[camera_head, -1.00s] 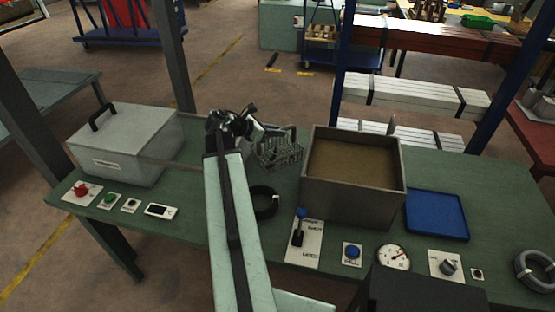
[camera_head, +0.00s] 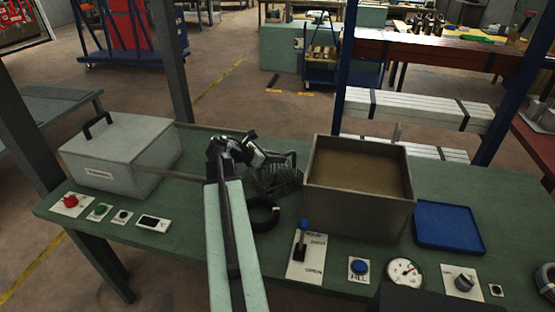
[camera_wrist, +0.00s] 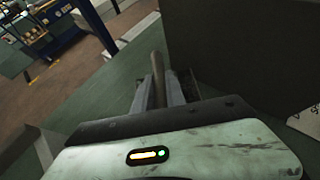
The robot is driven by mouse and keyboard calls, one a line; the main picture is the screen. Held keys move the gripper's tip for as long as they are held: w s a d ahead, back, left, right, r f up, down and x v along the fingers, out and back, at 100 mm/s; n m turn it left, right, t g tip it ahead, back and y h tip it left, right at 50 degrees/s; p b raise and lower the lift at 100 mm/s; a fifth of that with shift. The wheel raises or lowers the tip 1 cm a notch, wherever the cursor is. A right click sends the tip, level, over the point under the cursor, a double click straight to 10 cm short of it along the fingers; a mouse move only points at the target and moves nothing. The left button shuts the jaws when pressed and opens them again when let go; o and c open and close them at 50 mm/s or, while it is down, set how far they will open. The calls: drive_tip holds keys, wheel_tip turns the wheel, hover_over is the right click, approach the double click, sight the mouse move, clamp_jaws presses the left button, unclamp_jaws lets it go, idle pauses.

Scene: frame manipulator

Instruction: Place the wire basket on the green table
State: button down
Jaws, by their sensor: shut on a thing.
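The dark wire basket (camera_head: 280,178) is at the green table (camera_head: 205,252), between my gripper and the open box, and looks tilted. I cannot tell whether its bottom touches the table. My gripper (camera_head: 258,155) is at the basket's upper left, shut on it. In the wrist view my gripper (camera_wrist: 160,92) has its two fingers close around a brownish bar (camera_wrist: 157,66), which seems to be the basket's handle. The rest of the basket is not clear there.
A brown-filled open box (camera_head: 312,190) stands right of the basket, close by. A black ring (camera_head: 263,214) lies just in front of it. A lidded grey case (camera_head: 120,160) is at left, a blue tray (camera_head: 448,226) at right. Switches and a lever (camera_head: 301,240) line the front edge.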

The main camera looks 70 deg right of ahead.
drive_tip(key=c, duration=1.4)
unclamp_jaws()
drive_tip(key=shift+o, duration=0.2)
drive_tip(key=shift+r, duration=0.1)
